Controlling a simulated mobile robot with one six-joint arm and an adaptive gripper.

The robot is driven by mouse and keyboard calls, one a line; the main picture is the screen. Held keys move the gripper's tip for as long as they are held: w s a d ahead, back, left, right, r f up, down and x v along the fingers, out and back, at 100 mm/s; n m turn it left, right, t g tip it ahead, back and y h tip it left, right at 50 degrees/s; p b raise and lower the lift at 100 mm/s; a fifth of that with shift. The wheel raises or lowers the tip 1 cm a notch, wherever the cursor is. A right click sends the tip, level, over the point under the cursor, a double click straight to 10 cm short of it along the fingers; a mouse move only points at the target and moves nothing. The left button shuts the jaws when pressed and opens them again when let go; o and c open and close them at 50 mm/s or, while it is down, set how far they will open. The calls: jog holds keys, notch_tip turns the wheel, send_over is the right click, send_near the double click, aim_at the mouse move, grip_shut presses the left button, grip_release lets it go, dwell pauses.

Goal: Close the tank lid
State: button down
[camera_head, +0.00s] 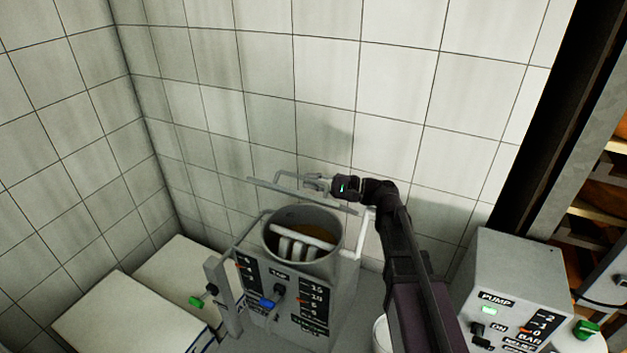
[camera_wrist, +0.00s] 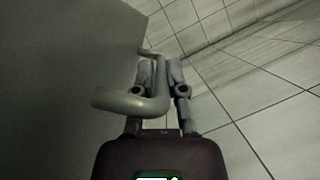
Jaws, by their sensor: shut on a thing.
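The tank (camera_head: 330,262) stands open in the head view, with brownish content and a white bar-shaped part visible inside. Its grey lid (camera_head: 262,184) is raised and shows nearly edge-on behind and above the tank's rim. In the wrist view the lid (camera_wrist: 60,75) is a large grey plate on the left. A bent lid handle (camera_head: 284,174) stands out from it; it also shows in the wrist view (camera_wrist: 125,101). My gripper (camera_head: 314,183) is behind the tank and shut on the handle, whose bar runs between the fingers (camera_wrist: 161,76).
A pump box (camera_head: 515,275) stands at right beside a shelf rack (camera_head: 590,140). White blocks (camera_head: 130,315) lie at left. Tiled walls (camera_head: 330,80) close off the back and left side.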

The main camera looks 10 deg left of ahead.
jog(key=c, duration=0.7)
grip_release()
jog(key=shift+a, duration=0.15)
